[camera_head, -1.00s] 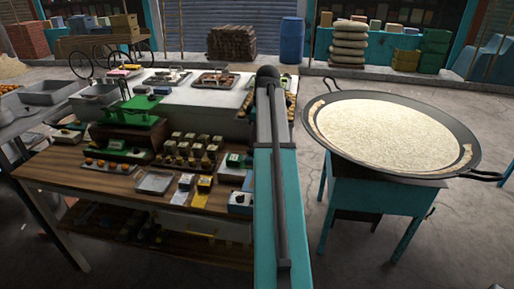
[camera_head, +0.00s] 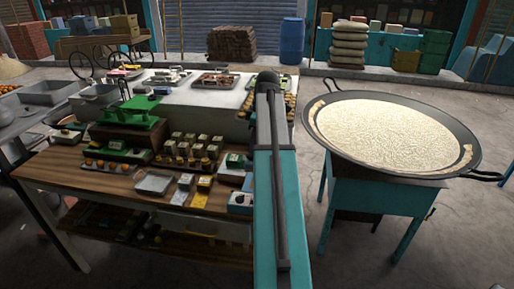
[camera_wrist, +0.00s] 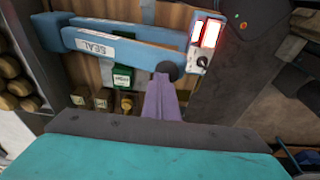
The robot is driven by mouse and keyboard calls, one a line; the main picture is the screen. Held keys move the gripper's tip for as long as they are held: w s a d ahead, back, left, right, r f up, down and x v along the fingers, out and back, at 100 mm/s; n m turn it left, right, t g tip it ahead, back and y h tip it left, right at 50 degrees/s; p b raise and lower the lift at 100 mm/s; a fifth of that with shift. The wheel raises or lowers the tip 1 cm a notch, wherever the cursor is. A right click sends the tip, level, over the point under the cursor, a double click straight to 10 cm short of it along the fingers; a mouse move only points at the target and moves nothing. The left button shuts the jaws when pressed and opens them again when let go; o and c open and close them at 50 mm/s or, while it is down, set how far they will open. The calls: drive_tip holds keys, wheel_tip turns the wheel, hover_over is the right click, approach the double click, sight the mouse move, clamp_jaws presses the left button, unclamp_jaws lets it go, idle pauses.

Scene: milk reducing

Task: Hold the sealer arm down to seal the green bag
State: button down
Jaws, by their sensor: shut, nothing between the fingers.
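My gripper (camera_wrist: 166,80) is shut and empty. Its narrow purple fingers reach up to a dark round part at the right end of the SEAL bar. I cannot tell whether they press on it. The sealer is not clear in the head view, where my arm blocks part of the table.
A lit red-and-white switch (camera_wrist: 206,34) and a black knob (camera_wrist: 203,62) are at the sealer's right end. The wooden table (camera_head: 90,180) holds a green scale (camera_head: 130,115) and several small boxes. A wide pan (camera_head: 478,140) on a teal stand is at right.

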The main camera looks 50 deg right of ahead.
sight(252, 160)
drive_tip(key=shift+s+a+f, duration=0.15)
drive_tip(key=shift+a+f, duration=0.1)
drive_tip(key=shift+f, duration=0.2)
drive_tip(key=shift+s+a+f, duration=0.1)
drive_tip(key=shift+a+f, duration=0.1)
drive_tip(key=shift+f, duration=0.4)
drive_tip(key=shift+s+a+f+b, duration=0.2)
drive_tip(key=shift+a+f+b, duration=0.15)
drive_tip(key=shift+f, duration=0.4)
drive_tip(key=shift+s+a+f+b, duration=0.2)
drive_tip(key=shift+f+b, duration=0.1)
drive_tip(key=shift+f, duration=0.5)
drive_tip(key=shift+s+a+f+b, duration=0.1)
drive_tip(key=shift+f+b, duration=0.1)
drive_tip(key=shift+f, duration=0.25)
drive_tip(key=shift+a+f+b, duration=0.1)
drive_tip(key=shift+f+b, duration=0.05)
drive_tip(key=shift+f, duration=0.3)
idle(3.0)
